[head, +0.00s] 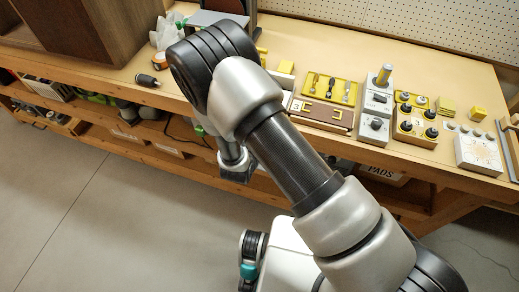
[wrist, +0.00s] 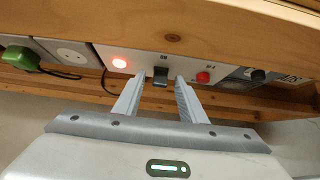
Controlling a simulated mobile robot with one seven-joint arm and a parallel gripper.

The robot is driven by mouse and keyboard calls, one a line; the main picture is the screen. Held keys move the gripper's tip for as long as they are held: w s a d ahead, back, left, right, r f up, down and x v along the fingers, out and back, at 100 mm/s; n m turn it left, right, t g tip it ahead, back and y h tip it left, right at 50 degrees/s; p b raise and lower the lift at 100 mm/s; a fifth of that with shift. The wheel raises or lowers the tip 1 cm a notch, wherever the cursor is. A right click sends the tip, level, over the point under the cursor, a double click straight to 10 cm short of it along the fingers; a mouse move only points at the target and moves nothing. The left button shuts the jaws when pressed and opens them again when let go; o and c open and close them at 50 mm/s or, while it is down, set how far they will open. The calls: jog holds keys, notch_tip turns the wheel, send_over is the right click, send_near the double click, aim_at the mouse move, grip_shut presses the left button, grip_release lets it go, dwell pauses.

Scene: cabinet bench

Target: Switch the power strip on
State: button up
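The power strip (wrist: 72,54) is seen in the wrist view along the underside of the bench's front edge, with a round socket and a green plug (wrist: 20,58) at the left. To the right is a pale panel with a glowing red light (wrist: 119,63), a black switch (wrist: 161,74) and a red button (wrist: 203,77). My gripper (wrist: 160,90) is open, its two fingers pointing at the panel on either side of the black switch. Contact with the switch cannot be told. In the head view my gripper (head: 238,170) is by the bench front; my arm hides the strip there.
The wooden bench (head: 120,85) carries a tool tray (head: 330,88), a grey switch box (head: 376,105), a yellow knob box (head: 417,120) and a white panel box (head: 478,152). The floor in front is clear.

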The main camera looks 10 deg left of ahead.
jog(key=p+v, duration=0.1)
jog(key=v, duration=1.6)
jog(key=shift+s+p, duration=0.2)
jog(key=shift+p, duration=0.1)
jog(key=shift+r, duration=0.2)
